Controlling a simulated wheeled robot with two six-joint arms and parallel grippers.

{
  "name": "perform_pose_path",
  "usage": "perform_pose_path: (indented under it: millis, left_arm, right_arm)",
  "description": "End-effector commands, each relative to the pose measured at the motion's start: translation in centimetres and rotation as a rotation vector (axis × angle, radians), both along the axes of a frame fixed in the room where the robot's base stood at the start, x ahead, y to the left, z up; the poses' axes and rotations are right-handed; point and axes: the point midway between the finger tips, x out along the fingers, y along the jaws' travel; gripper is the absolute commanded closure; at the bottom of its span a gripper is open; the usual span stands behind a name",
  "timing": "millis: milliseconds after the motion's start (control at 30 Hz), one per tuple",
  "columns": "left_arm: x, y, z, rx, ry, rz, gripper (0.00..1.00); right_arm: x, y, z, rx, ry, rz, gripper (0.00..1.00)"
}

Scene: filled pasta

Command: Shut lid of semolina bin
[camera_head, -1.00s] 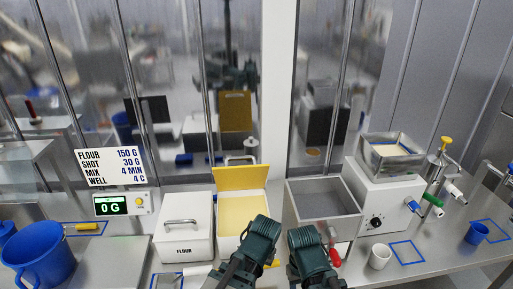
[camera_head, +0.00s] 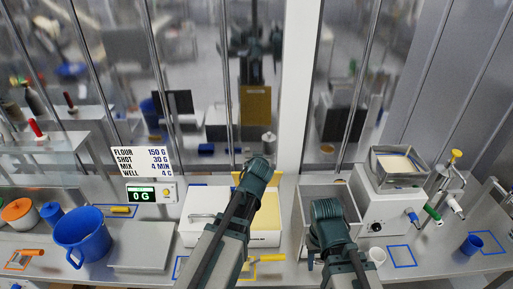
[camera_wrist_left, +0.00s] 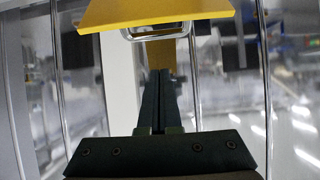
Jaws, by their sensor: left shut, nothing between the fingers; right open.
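The semolina bin (camera_head: 265,240) is white, in the middle of the counter, with pale yellow contents (camera_head: 267,214) showing. Its yellow lid (camera_head: 236,178) stands raised at the back, mostly hidden behind my left gripper (camera_head: 258,170). In the left wrist view the lid (camera_wrist_left: 155,12) and its metal handle (camera_wrist_left: 158,33) are at the top, beyond the shut, empty left fingers (camera_wrist_left: 160,78). I cannot tell whether they touch the lid. My right gripper (camera_head: 327,212) is open over the grey open bin; its fingertips are mostly hidden.
A white flour bin (camera_head: 203,212) is directly left of the semolina bin. The grey open bin (camera_head: 310,192) and a white machine (camera_head: 385,205) are on the right. A blue jug (camera_head: 84,238) is far left. A reflective wall with metal poles is close behind.

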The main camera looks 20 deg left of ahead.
Motion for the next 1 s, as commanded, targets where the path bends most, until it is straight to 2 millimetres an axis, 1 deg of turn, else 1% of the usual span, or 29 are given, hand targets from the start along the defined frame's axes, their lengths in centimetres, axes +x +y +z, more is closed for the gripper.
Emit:
perform_pose_path:
  millis: [33, 133, 367, 567, 767, 1000]
  left_arm:
    - [0.4, 0.3, 1.2, -0.002, -0.021, 0.002, 1.0]
    - [0.8, 0.5, 1.8, -0.004, -0.046, 0.002, 1.0]
    - [1.0, 0.6, 1.5, -0.005, -0.049, 0.002, 1.0]
    - [2.4, 1.0, 0.6, -0.005, -0.047, 0.003, 1.0]
    - [5.2, 1.7, -1.0, -0.005, -0.047, 0.003, 1.0]
    - [9.4, 3.0, -3.4, -0.005, -0.048, 0.003, 1.0]
  right_arm:
    - [0.0, 0.0, 0.8, 0.0, 0.0, -0.001, 0.5]
    - [0.0, 0.0, 1.0, 0.0, 0.0, -0.002, 0.5]
    - [0.0, 0.0, 0.6, 0.0, 0.0, -0.001, 0.5]
    - [0.0, 0.0, -0.2, 0.0, 0.0, 0.003, 0.5]
    - [0.0, 0.0, -1.8, 0.0, 0.0, 0.012, 0.5]
    - [0.1, 0.0, -4.2, -0.001, 0.0, 0.023, 0.5]
